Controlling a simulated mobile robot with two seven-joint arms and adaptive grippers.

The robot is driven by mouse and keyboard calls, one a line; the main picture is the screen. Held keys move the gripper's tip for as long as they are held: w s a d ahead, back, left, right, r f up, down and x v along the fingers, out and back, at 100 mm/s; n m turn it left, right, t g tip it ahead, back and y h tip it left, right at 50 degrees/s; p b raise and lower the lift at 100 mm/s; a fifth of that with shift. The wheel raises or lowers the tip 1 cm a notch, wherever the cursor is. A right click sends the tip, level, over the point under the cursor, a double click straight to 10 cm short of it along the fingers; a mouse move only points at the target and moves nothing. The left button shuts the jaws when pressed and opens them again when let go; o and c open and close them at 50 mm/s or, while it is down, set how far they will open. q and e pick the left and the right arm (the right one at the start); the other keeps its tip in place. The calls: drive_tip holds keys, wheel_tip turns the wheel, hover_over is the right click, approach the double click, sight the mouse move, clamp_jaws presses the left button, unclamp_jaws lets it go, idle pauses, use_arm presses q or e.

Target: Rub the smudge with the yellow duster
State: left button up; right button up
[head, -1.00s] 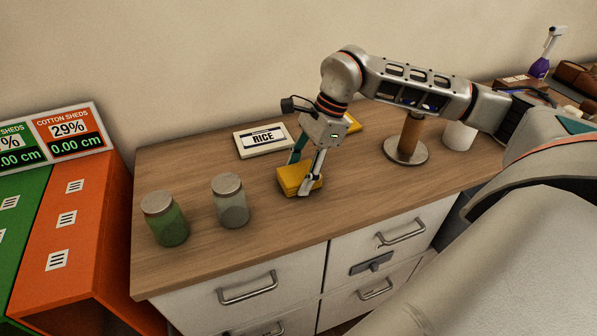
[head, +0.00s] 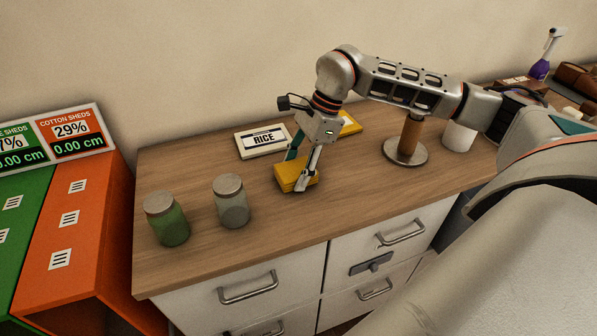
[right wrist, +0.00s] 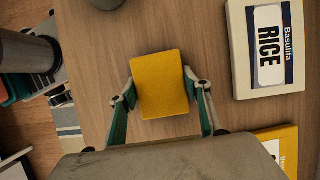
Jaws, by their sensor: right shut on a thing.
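The yellow duster (head: 296,174) is a small block on the wooden counter, left of centre of its length in the head view. My right gripper (head: 297,177) is shut on it, one finger on each side. In the right wrist view the duster (right wrist: 160,84) sits between the two fingertips, flat against or just over the wood; I cannot tell which. No smudge shows clearly on the counter; it may be under the duster. My left gripper is not in view.
A white RICE packet (head: 264,141) lies behind the duster, with a yellow packet (head: 350,124) beside it. A green jar (head: 168,222) and a clear jar (head: 231,203) stand to the left. A wooden post on a round base (head: 406,151) stands right. The counter front is clear.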

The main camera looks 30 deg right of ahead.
drive_tip(key=o, duration=0.6)
drive_tip(key=shift+w, duration=0.15)
drive_tip(key=shift+c, duration=0.2)
drive_tip(key=shift+r+p, duration=0.3)
drive_tip(key=shift+p, duration=0.05)
drive_tip(key=c, duration=0.7)
drive_tip(key=shift+r, duration=0.2)
drive_tip(key=shift+f, duration=0.2)
idle(0.8)
